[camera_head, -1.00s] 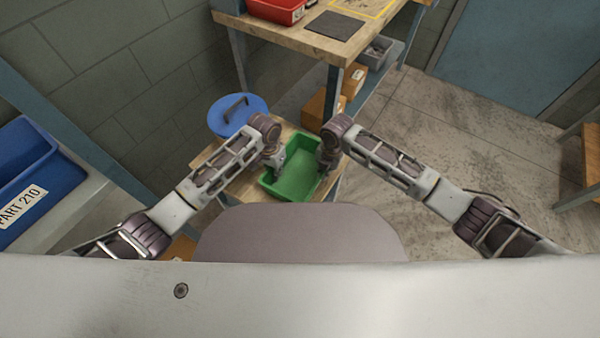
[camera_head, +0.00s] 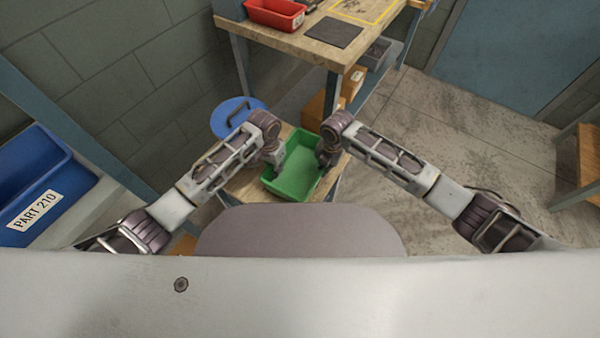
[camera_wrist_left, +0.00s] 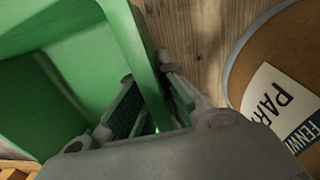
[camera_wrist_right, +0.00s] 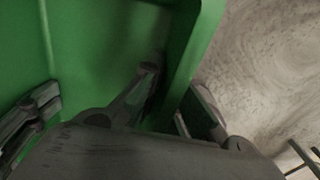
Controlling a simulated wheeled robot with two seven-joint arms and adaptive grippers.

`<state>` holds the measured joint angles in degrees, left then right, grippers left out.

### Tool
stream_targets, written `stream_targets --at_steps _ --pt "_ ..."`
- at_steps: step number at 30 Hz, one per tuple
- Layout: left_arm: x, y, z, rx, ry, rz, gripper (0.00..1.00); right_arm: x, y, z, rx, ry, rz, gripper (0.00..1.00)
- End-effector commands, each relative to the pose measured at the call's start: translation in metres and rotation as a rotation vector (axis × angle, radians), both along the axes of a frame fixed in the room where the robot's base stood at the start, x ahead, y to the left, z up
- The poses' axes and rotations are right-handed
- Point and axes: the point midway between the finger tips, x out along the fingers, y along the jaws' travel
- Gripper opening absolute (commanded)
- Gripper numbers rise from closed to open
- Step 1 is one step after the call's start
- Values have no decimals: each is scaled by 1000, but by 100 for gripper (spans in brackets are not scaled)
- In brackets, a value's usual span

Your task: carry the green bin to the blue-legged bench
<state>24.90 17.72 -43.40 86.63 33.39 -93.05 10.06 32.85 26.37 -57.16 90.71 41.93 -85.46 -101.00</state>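The green bin (camera_head: 297,172) is an open box on or just above the low wooden stand (camera_head: 240,187); I cannot tell whether it is lifted. My left gripper (camera_head: 275,160) has one finger inside and one outside its left wall, and looks shut on it in the left wrist view (camera_wrist_left: 150,95). My right gripper (camera_head: 325,160) straddles the right wall the same way and looks shut on it in the right wrist view (camera_wrist_right: 172,90). The bin looks empty. The blue-legged bench (camera_head: 280,41), with a wooden top, stands beyond the stand.
The bench holds a red bin (camera_head: 275,14) and a dark mat (camera_head: 334,31). Brown boxes (camera_head: 352,84) and a grey bin stand below it.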

Motion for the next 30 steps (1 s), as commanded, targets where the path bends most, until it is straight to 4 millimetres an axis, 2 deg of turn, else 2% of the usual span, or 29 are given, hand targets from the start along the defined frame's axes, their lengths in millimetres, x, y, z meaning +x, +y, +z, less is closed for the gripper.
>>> stream_targets --at_steps 10,30 --pt "0 0 13 0 0 0 0 0 0 13 1 0 0 0" --pt "0 0 14 0 0 0 0 0 0 14 1 0 0 0"
